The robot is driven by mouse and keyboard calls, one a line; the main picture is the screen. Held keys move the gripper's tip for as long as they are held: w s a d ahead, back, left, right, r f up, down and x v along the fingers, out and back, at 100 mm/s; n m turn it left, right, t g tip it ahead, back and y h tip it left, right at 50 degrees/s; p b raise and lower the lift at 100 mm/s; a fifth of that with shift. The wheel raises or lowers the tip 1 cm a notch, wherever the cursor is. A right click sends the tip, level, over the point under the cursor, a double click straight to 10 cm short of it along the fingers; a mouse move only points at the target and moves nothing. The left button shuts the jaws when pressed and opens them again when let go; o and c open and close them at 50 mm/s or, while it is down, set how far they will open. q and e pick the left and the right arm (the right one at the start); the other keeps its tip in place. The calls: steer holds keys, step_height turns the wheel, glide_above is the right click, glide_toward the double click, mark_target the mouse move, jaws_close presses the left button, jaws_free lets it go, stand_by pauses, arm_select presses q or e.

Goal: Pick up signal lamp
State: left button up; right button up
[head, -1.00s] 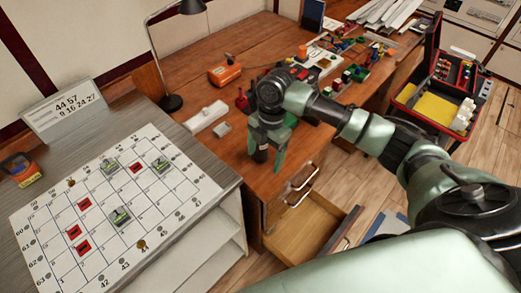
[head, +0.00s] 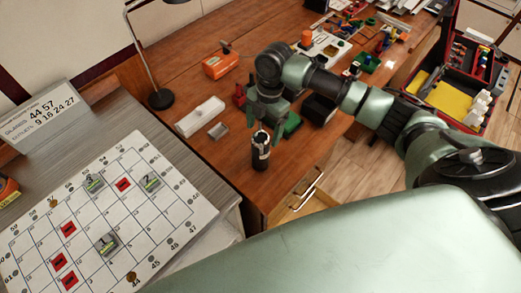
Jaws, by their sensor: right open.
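A small dark upright cylinder with a pale band near its top (head: 260,155), which looks like the signal lamp, stands on the brown wooden desk (head: 185,55) near its front edge. My right gripper (head: 265,130) is open, pointing down just above and behind the cylinder's top. One finger shows at the upper right of the cylinder, the other at its upper left. I cannot tell whether either touches it. My left gripper is not in view.
An orange box (head: 221,65), a white case (head: 200,116), a small grey tray (head: 218,131) and a desk lamp (head: 160,98) stand nearby. A numbered board (head: 150,200) lies on the grey cabinet at left. A red toolbox (head: 455,95) is at right.

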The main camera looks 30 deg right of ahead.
mark_target(260, 141)
steer(key=f, duration=0.1)
steer(key=s+a+f+p, duration=0.1)
steer(key=shift+a+f+p, duration=0.15)
steer(key=shift+f+p, duration=0.15)
step_height(260, 141, down, 3)
steer(key=shift+w+a+f+p, duration=0.1)
steer(key=shift+a+f+p, duration=0.1)
steer(key=shift+p, duration=0.15)
steer(key=shift+d+f, duration=0.1)
steer(key=c, duration=1.5)
jaws_close()
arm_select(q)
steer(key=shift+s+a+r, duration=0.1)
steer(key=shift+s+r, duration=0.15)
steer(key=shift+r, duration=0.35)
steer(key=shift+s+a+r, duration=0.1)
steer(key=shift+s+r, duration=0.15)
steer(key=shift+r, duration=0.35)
